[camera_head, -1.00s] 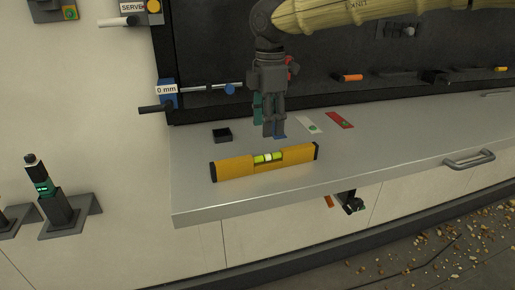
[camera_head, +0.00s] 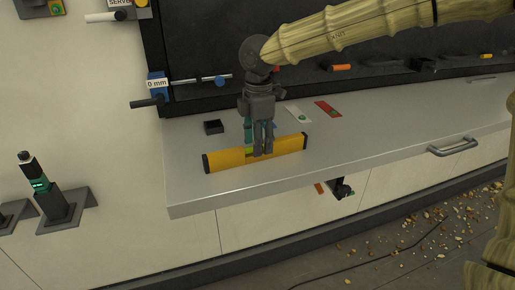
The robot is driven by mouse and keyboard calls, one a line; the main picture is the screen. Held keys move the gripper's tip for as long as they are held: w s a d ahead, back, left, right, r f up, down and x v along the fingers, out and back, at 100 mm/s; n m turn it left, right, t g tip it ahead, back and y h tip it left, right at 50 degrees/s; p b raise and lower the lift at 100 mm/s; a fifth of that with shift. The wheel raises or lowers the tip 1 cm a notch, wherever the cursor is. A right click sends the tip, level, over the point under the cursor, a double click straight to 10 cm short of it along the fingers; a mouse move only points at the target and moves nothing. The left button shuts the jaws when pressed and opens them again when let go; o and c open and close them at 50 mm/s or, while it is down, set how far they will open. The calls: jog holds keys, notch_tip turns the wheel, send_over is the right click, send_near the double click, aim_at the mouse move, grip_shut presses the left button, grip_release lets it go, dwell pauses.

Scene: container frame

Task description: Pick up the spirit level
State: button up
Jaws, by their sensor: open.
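The spirit level (camera_head: 226,159) is a long yellow bar with black end caps. It lies on the grey worktop (camera_head: 190,195) near its front edge. My gripper (camera_head: 262,153) points down at the middle of the level and covers most of its green vial window. The gripper is open. Its fingertips overlap the level in this view; I cannot tell whether they touch it or straddle it.
Behind the level lie a small black box (camera_head: 213,127), a white card (camera_head: 298,115) and a red card (camera_head: 328,109). A dark back panel (camera_head: 200,50) rises behind the worktop.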

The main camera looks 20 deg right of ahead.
jog(key=shift+w+f, duration=0.25)
jog(key=shift+f, duration=0.85)
jog(key=shift+s+r, duration=0.1)
jog(key=shift+s, duration=0.1)
jog(key=shift+c, duration=0.6)
jog(key=shift+w, duration=0.15)
grip_shut()
